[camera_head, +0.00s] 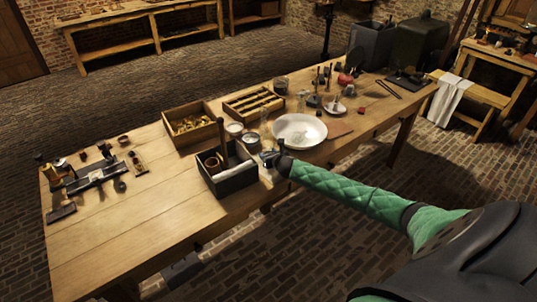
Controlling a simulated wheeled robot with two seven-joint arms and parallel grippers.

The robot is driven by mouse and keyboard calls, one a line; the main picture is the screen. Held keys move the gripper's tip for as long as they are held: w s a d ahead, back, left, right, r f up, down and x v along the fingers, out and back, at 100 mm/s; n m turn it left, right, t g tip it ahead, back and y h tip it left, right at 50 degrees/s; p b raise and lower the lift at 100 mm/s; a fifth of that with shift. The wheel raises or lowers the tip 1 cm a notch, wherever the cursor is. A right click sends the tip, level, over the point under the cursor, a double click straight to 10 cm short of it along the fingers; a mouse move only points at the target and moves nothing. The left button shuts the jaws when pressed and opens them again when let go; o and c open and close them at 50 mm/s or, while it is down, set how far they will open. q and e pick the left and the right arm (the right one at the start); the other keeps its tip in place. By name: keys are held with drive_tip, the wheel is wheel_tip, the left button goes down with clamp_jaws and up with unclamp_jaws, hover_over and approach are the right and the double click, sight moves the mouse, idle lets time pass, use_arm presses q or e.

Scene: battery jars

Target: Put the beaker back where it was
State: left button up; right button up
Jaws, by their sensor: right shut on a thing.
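My right arm comes in from the right with a green sleeve. My right gripper (268,157) is at the table's near side, just right of the dark box. It is small and dark here, and its fingers are hard to make out. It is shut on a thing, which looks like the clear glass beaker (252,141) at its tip. Whether the beaker touches the table cannot be told. My left gripper is not in view.
A dark open box (231,184) with a divider stands left of my gripper. A white plate (299,129) lies to the right. Wooden trays (192,145) and small jars (234,128) stand behind. The table's left middle (150,210) is mostly clear.

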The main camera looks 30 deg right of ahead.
drive_tip(key=shift+f, duration=0.3)
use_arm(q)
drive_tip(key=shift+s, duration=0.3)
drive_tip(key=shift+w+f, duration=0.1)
use_arm(e)
drive_tip(key=shift+f, duration=0.1)
drive_tip(key=o, duration=1.1)
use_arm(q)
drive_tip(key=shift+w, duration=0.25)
